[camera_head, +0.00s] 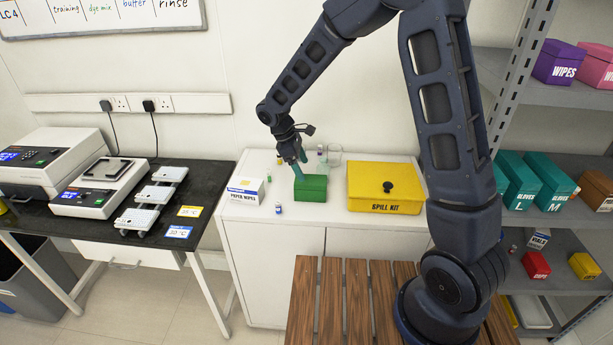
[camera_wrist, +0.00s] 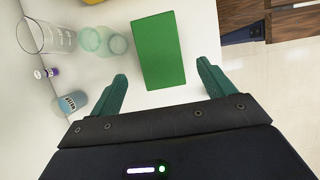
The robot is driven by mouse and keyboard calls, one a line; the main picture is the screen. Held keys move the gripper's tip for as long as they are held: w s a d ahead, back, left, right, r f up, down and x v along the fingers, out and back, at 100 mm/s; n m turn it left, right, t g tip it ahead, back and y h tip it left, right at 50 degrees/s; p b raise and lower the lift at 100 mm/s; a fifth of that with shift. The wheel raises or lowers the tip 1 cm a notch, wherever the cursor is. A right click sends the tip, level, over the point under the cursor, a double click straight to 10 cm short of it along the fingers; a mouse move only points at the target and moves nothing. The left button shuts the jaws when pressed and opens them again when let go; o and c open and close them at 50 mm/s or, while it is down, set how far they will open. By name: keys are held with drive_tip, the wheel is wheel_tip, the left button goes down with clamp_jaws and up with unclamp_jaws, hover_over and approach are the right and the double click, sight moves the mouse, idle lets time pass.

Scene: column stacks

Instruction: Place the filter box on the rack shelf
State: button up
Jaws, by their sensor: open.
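A green box (camera_head: 311,188), likely the filter box though no label can be read, sits on the white cabinet top (camera_head: 240,207) in the head view. It also shows in the wrist view (camera_wrist: 158,50), lying ahead of the fingers. My gripper (camera_head: 299,170) is just above and behind the box in the head view. In the wrist view my gripper (camera_wrist: 161,68) is open, with teal fingers spread wider than the box, and nothing is held. The grey rack shelf (camera_head: 577,94) stands at the right of the head view, holding several boxes.
A yellow spill kit (camera_head: 386,187) stands right of the green box. A paper wipes box (camera_head: 246,190) stands to its left. Small bottles and a glass beaker (camera_head: 334,155) are close behind. A slatted wooden surface (camera_head: 331,295) lies in front. Teal glove boxes (camera_head: 545,178) occupy the middle shelf.

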drive_tip(key=shift+v, duration=0.8)
drive_tip(key=shift+d+r, duration=0.1)
drive_tip(key=s+d+r+m+y, duration=0.1)
drive_tip(key=d+r+m, duration=0.3)
drive_tip(key=d+r, duration=0.45)
drive_tip(key=d+r+m+y, duration=0.1)
drive_tip(key=d+r+m, duration=0.4)
drive_tip(key=d, duration=0.6)
drive_tip(key=s+d+r+m+t+y, duration=0.1)
drive_tip(key=s+d+r+m+t, duration=0.1)
drive_tip(key=s+d+r+m, duration=0.2)
drive_tip(key=s+d+r+m+t+y, duration=0.1)
drive_tip(key=s+d+r+m+t, duration=0.1)
drive_tip(key=s+d, duration=0.8)
drive_tip(key=d+r+m, duration=0.1)
drive_tip(key=d+m, duration=0.1)
drive_tip(key=d, duration=0.1)
drive_tip(key=shift+s+r+y, duration=0.3)
drive_tip(key=shift+s+r, duration=0.05)
drive_tip(key=shift+s, duration=0.05)
drive_tip(key=shift+o, duration=0.4)
drive_tip(key=shift+s+d+m+t, duration=0.3)
drive_tip(key=shift+s+d+m, duration=0.05)
drive_tip(key=shift+s+m, duration=0.2)
